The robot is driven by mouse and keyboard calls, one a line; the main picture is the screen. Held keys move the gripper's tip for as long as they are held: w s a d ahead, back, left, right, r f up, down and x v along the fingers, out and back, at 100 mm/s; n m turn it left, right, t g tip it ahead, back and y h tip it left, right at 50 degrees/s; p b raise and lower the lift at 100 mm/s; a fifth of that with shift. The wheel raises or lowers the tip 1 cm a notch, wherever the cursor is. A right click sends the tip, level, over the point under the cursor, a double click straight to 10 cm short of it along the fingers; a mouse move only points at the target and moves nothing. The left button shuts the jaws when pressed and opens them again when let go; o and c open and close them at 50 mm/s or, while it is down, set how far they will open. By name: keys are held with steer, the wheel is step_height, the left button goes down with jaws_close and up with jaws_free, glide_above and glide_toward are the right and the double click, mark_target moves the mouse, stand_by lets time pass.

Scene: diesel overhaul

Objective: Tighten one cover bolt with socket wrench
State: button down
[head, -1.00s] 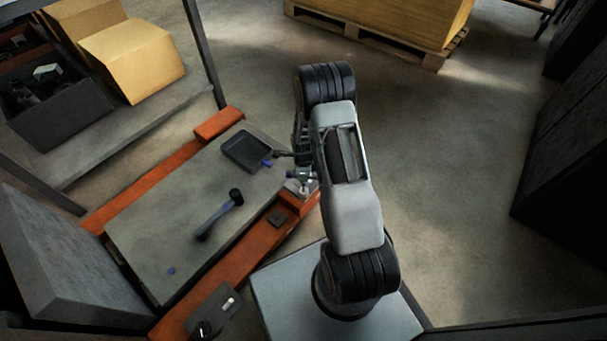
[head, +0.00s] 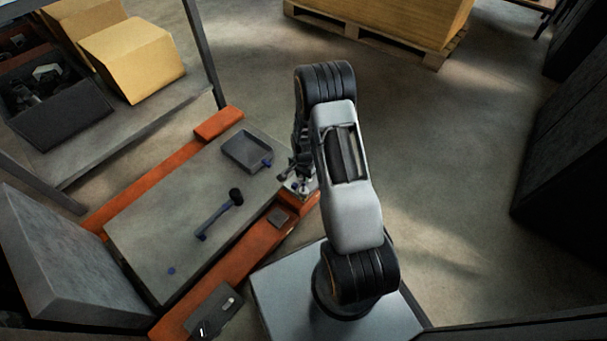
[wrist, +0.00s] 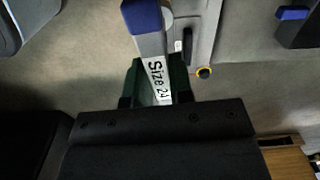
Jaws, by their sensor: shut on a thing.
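A socket wrench (wrist: 152,45) with a blue end and a white "Size 24" label shows in the wrist view. My gripper (wrist: 160,88) is shut on it with green-lined jaws. In the head view my gripper (head: 300,165) is mostly hidden behind my arm, just over the metal fixture (head: 297,187) at the bench's right end. A grey metal part (wrist: 205,25) with a dark slot lies beside the wrench in the wrist view.
The grey bench (head: 150,235) has orange edges (head: 228,268). A mallet (head: 218,215) and a dark tray (head: 246,150) lie on it. A grey box (head: 70,255) stands at its left. Open floor lies to the right.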

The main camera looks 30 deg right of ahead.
steer(key=n, duration=0.5)
stand_by(0.5)
steer(key=shift+f+b, duration=0.65)
steer(key=shift+f, duration=0.15)
steer(key=m, duration=0.2)
steer(key=shift+m, duration=0.4)
steer(key=m, duration=1.2)
steer(key=shift+w, duration=0.1)
